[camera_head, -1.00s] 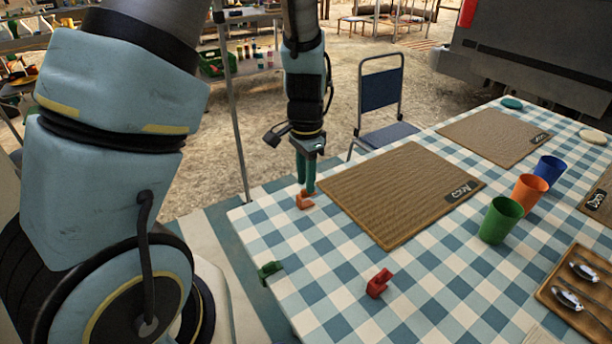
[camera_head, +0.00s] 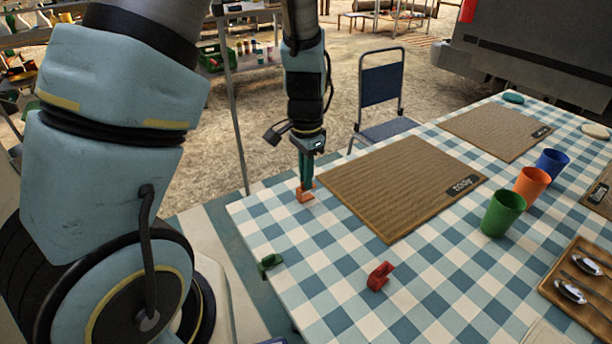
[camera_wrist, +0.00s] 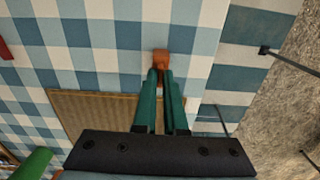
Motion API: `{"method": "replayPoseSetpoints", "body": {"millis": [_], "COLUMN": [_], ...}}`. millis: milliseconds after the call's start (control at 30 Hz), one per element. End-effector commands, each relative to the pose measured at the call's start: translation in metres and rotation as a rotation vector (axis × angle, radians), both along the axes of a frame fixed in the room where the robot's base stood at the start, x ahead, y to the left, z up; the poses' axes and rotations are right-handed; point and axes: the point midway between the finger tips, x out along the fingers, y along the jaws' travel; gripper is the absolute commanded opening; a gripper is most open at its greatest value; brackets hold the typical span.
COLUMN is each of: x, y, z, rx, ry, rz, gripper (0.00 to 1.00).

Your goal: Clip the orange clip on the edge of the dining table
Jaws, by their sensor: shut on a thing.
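The orange clip (camera_head: 305,194) is on the checked cloth of the dining table (camera_head: 335,265), near the table's left far corner. My gripper (camera_head: 306,184) points down onto it, and its green fingers are shut on the clip. In the wrist view the orange clip (camera_wrist: 161,57) shows between the fingertips of my gripper (camera_wrist: 159,70), a little in from the table's edge. Whether the clip touches the cloth cannot be told.
A green clip (camera_head: 269,263) sits on the table's left edge. A red clip (camera_head: 379,275) lies on the cloth. A woven placemat (camera_head: 400,185) lies right of my gripper. Green (camera_head: 502,213), orange (camera_head: 530,187) and blue (camera_head: 552,163) cups stand farther right. A chair (camera_head: 381,95) stands behind.

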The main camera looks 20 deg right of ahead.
Motion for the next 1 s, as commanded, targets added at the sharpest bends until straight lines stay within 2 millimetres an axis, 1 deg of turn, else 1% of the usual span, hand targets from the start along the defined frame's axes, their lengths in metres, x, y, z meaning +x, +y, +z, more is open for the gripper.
{"method": "replayPoseSetpoints", "body": {"millis": [167, 600, 700, 1000], "x": [0.000, 0.000, 0.000, 0.000], "y": [0.000, 0.000, 0.000, 0.000], "z": [0.004, 0.045, 0.051, 0.050], "rx": [0.000, 0.000, 0.000, 0.000], "ry": [0.000, 0.000, 0.001, 0.000], "rz": [0.000, 0.000, 0.001, 0.001], "gripper": [0.00, 0.00, 0.00, 0.00]}}
